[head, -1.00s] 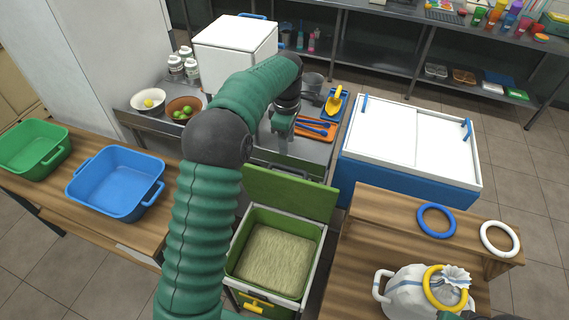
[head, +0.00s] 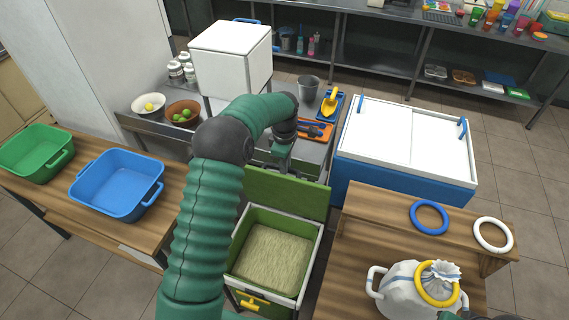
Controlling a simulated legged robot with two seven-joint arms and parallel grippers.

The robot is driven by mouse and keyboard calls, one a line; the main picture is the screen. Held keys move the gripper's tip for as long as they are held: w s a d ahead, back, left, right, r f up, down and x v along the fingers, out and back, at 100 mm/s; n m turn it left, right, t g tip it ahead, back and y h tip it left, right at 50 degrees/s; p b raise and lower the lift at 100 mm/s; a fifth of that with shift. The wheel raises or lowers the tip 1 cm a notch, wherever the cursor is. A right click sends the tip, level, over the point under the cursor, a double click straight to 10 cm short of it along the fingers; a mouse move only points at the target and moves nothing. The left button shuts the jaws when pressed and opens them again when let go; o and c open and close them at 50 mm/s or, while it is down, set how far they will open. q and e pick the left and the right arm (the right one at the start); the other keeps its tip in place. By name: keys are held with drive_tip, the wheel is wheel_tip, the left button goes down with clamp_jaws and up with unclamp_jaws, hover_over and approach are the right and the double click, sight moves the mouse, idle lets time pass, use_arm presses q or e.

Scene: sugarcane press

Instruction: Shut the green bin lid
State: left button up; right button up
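The green bin (head: 233,272) stands low in the centre, full of pale, straw-like material (head: 270,254). Its green lid (head: 287,194) is open, standing up at the bin's far edge. My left arm reaches over the bin's left side, and my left gripper (head: 281,154) points down just behind the lid's top edge. The gripper is small and partly hidden by its own wrist, so I cannot tell its opening or whether it touches the lid.
A wooden table (head: 350,265) with blue (head: 413,216) and white rings (head: 477,233) is right of the bin. A blue chest with a white top (head: 410,138) is behind it. Blue (head: 117,205) and green tubs (head: 30,168) are left. A metal counter (head: 318,150) lies behind the lid.

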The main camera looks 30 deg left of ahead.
use_arm(q)
drive_tip(key=shift+d, duration=0.15)
clamp_jaws()
drive_tip(key=shift+a+f, duration=0.1)
drive_tip(key=shift+a, duration=0.5)
drive_tip(key=shift+d, duration=0.1)
use_arm(e)
drive_tip(key=shift+d, duration=0.15)
